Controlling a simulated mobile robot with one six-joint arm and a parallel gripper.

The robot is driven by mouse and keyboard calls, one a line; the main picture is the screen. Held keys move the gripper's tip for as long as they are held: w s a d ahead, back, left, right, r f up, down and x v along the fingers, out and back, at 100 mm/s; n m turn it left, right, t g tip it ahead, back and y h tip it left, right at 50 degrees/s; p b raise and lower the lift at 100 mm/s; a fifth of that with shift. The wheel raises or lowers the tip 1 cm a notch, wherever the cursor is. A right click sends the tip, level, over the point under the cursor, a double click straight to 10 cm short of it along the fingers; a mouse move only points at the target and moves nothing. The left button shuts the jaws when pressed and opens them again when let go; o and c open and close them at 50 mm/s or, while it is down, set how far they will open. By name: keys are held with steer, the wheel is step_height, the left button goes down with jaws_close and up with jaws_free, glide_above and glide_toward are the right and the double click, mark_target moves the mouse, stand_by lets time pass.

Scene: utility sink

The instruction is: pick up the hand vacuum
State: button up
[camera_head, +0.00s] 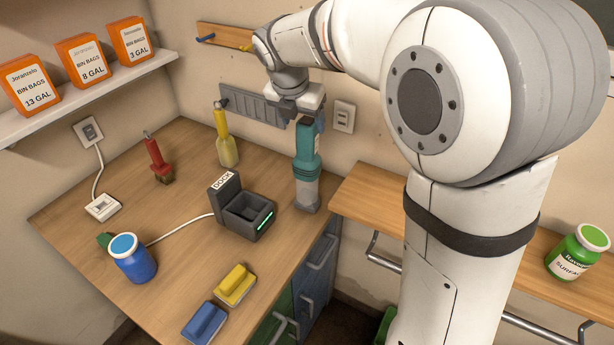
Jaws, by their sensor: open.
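The hand vacuum (307,168), teal above and grey below, stands upright near the right edge of the wooden counter, to the right of the black dock (229,218). My gripper (309,122) reaches down from above at the top of the hand vacuum. Its jaws are open, with dark fingers by the vacuum's upper end. Whether the fingers touch it cannot be told. The dock's bay is empty and a green light shows on its side.
A yellow bottle (227,145), a red-handled brush (157,160), a blue jar (133,258), and yellow (235,285) and blue (205,321) sponges stand on the counter (90,277). A wall rack (258,110) is behind my gripper. A ledge (375,205) lies right.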

mark_target(307, 132)
steer(key=x, duration=0.5)
steer(key=shift+w+d+f+p, duration=0.1)
steer(key=shift+d+f+p, duration=0.1)
steer(key=shift+p, duration=0.2)
jaws_close()
steer(key=shift+r, duration=0.15)
stand_by(0.4)
